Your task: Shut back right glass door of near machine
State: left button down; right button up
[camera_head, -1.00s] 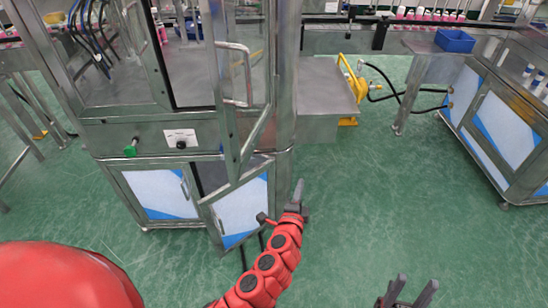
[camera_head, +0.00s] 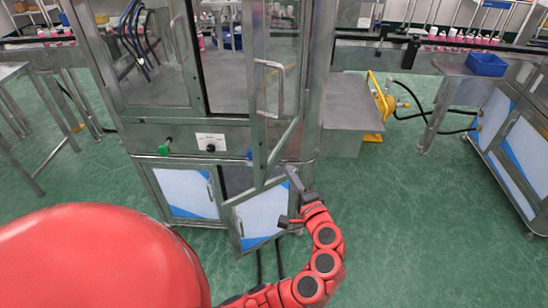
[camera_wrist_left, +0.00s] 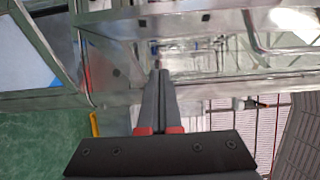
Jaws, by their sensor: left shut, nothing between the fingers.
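The near machine (camera_head: 185,137) is a steel-framed cabinet with glass panels. A glass door (camera_head: 286,45) on its right part stands open, swung out towards me; its bar handle (camera_head: 270,88) shows on it. I cannot tell whether this is the back right door. My left gripper (camera_head: 292,172) is shut and empty, just right of the door's lower corner, close to the machine's right corner post. I cannot tell whether it touches either. In the left wrist view its closed fingers (camera_wrist_left: 160,90) point at blurred steel framing. My right gripper is not in view.
A lower cabinet door (camera_head: 262,212) also stands ajar below the glass door. A steel ledge (camera_head: 352,103) with a yellow fitting (camera_head: 380,97) adjoins the machine's right side. Another machine (camera_head: 515,140) stands farther right. The green floor between is clear.

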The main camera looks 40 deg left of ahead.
aim_at(268, 153)
pick_arm(q)
jog(key=a+p, duration=0.1)
jog(key=a, duration=0.1)
jog(key=a+p, duration=0.1)
jog(key=a, duration=0.1)
jog(key=w+a+p, duration=0.1)
jog(key=a, duration=0.2)
jog(key=shift+w, duration=0.1)
jog(key=shift+w, duration=0.1)
